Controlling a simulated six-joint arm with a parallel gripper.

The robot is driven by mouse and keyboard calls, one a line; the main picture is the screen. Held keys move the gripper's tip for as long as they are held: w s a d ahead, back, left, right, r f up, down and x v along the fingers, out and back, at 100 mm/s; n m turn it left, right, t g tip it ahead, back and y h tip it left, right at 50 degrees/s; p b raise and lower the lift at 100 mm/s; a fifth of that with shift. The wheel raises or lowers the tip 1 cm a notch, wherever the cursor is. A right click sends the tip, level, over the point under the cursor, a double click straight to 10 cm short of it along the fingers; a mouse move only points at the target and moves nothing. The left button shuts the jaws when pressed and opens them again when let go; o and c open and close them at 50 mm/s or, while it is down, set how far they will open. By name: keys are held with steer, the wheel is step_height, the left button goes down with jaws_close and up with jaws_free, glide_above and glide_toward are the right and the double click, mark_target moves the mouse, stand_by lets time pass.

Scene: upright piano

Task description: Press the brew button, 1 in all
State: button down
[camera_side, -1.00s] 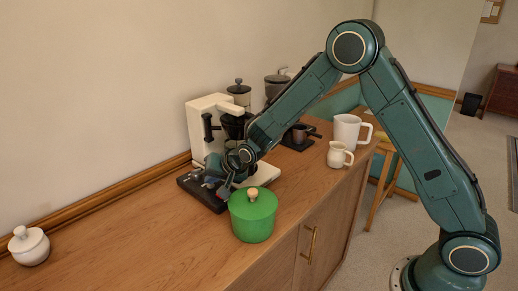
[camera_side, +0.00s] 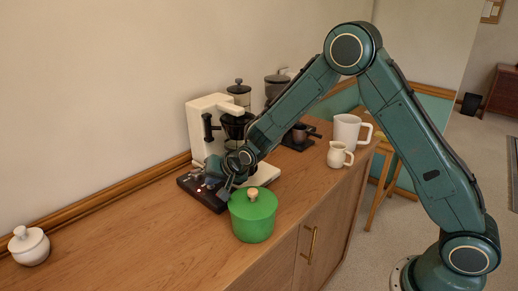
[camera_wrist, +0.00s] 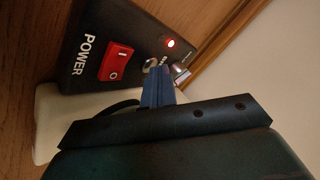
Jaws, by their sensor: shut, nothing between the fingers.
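A black control box (camera_side: 201,194) lies on the counter in front of the coffee maker. In the wrist view its panel (camera_wrist: 84,22) shows the word POWER, a red rocker switch (camera_wrist: 115,61) and a lit red lamp (camera_wrist: 170,43). A small round metal part (camera_wrist: 151,63) shows beside my fingertips, next to partly hidden lettering. The brew button cannot be made out for certain; my fingers cover part of that area. My gripper (camera_wrist: 157,76) is shut and empty, with its tips close over the panel. Contact cannot be told. In the side view my gripper (camera_side: 224,193) is over the box's right part.
The cream coffee maker (camera_side: 208,122) stands behind the box. A green lidded pot (camera_side: 253,221) stands close in front of my gripper. A white jug (camera_side: 347,131) and small creamer (camera_side: 337,156) stand at right. The counter at left is clear up to a white sugar bowl (camera_side: 29,247).

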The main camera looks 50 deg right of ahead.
mark_target(214, 189)
steer(key=shift+r, duration=0.75)
steer(key=shift+r, duration=0.1)
steer(key=shift+r, duration=2.4)
